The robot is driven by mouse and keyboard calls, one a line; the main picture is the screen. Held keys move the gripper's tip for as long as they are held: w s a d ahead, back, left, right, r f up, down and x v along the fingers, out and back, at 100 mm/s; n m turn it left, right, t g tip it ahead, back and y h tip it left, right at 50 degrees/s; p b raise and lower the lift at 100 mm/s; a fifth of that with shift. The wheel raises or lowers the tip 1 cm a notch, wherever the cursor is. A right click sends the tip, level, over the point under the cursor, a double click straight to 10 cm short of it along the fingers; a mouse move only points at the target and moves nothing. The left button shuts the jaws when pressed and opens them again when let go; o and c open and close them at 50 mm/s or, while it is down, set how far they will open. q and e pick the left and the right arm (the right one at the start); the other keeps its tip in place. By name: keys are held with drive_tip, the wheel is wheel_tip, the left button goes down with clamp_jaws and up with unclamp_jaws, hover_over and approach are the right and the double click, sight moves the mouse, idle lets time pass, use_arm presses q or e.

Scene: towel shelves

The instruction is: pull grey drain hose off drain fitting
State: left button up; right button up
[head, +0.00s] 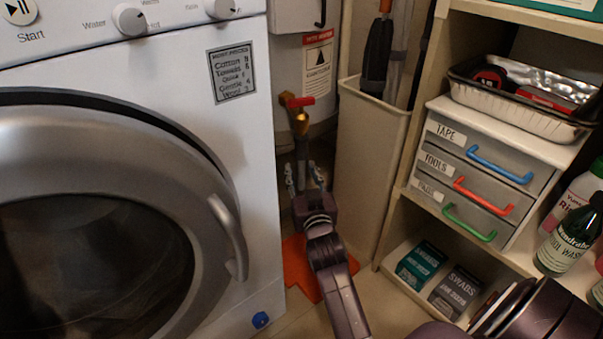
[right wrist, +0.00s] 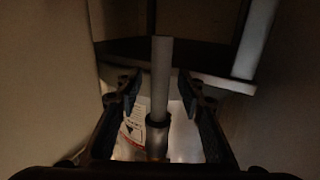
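The drain fitting (head: 300,122) is a brass valve with a red handle, low on the white tank in the gap beside the washer. The grey drain hose (head: 302,150) runs down from it. My right gripper (head: 304,176) is in this gap at the hose, with its fingers apart. In the right wrist view the grey hose (right wrist: 161,75) stands between the two open fingers of the gripper (right wrist: 160,88), with space visible on both sides. A dark collar (right wrist: 157,121) and a metallic part show at the hose's lower end there. My left gripper is not in view.
The washer (head: 245,120) borders the gap on the left. A beige bin (head: 370,150) with long-handled things and a shelf unit with labelled drawers (head: 480,180) stand on the right. An orange-red piece (head: 299,268) lies on the floor under my arm.

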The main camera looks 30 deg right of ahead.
drive_tip(key=shift+c, duration=0.5)
clamp_jaws()
idle(0.4)
